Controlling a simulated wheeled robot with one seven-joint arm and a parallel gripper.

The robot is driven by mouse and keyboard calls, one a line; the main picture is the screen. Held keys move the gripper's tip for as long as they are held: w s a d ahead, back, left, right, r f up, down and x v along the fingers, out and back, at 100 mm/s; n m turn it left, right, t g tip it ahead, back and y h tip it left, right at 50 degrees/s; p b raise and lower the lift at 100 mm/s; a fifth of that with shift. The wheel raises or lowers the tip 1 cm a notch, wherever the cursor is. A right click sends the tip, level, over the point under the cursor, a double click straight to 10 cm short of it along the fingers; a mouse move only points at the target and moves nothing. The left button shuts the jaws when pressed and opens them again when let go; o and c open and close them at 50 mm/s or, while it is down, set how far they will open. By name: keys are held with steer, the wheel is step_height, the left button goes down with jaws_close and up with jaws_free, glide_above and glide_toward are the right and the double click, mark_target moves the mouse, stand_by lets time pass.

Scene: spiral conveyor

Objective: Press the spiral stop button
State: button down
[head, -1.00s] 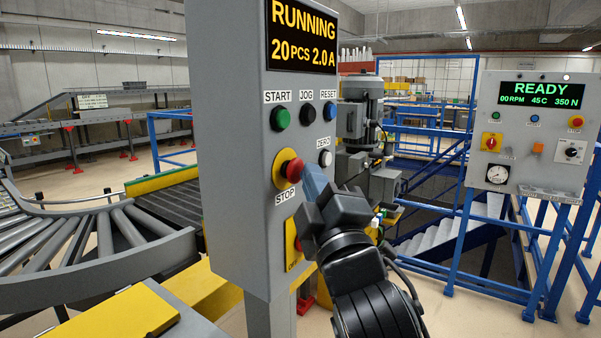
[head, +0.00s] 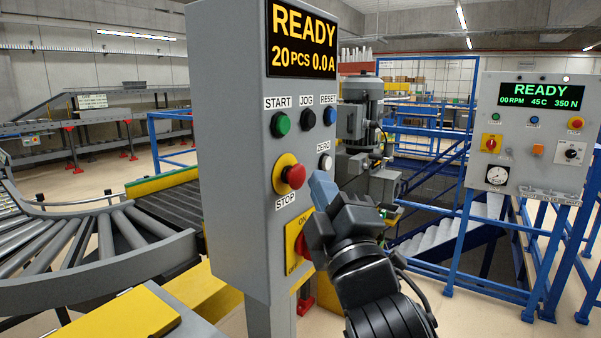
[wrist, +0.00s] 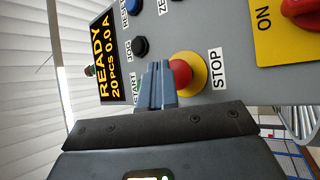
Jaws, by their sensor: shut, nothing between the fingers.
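The red stop button (head: 294,175) with its yellow collar sits on the front of the grey control box (head: 228,150), above the STOP label. The box's display (head: 302,38) reads READY, 20 PCS, 0.0 A. My gripper (head: 322,188) has its blue fingers shut and empty, to the right of the stop button and apart from it in the head view. In the wrist view, the shut fingers (wrist: 156,84) point at the panel, and the red button (wrist: 182,75) shows beside them, partly hidden by them.
A green START button (head: 280,124), black JOG button (head: 307,118), blue RESET button (head: 330,114) and white ZERO button (head: 325,162) are close by. A red switch on a yellow plate (head: 293,232) is below. A second panel (head: 528,130) stands at right.

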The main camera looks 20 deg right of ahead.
steer(key=shift+d, duration=0.1)
steer(key=s+d+p, duration=0.1)
steer(key=s, duration=0.1)
steer(key=s+d+p, duration=0.2)
stand_by(0.7)
stand_by(0.6)
